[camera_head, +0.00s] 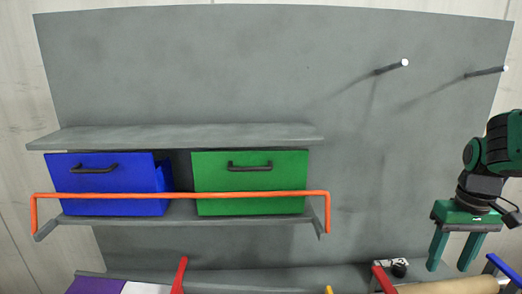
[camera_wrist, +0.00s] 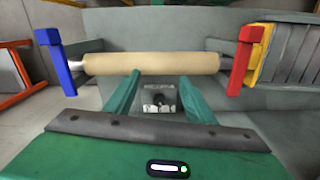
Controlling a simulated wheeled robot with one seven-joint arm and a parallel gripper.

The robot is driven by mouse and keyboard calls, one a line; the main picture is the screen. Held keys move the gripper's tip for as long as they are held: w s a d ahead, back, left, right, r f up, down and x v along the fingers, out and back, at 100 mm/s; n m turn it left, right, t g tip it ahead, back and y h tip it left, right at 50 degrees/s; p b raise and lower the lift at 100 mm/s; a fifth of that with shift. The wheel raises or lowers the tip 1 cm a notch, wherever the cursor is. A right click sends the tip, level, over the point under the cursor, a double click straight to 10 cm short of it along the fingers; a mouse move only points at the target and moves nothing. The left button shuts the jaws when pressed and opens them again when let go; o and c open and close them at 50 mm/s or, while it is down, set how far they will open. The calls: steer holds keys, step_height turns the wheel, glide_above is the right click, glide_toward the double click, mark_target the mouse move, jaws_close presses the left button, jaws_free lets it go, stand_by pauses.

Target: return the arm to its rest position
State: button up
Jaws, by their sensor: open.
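My gripper (camera_head: 456,251) is at the right side of the head view. Its two green fingers point down and stand apart with nothing between them. The gripper also shows in the wrist view (camera_wrist: 151,88), with its fingers reaching toward a tan roller (camera_wrist: 150,64). The roller lies across between a blue upright (camera_wrist: 54,60) and a red upright (camera_wrist: 243,60). The roller also shows at the bottom right of the head view (camera_head: 450,286), partly cut off. I cannot tell whether the fingers touch it.
A grey shelf (camera_head: 180,136) holds a blue drawer (camera_head: 105,195) and a green drawer (camera_head: 250,180) behind an orange rail (camera_head: 180,194). Two pegs (camera_head: 391,66) stick out of the grey back panel at upper right. A small block with a black knob (camera_head: 399,268) stands below. The panel's middle is clear.

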steer(key=s+a+m, duration=0.2)
steer(key=s+m, duration=0.3)
steer(key=s, duration=1)
steer(key=shift+a, duration=0.2)
steer(key=shift+w+f, duration=0.3)
steer(key=shift+w, duration=0.25)
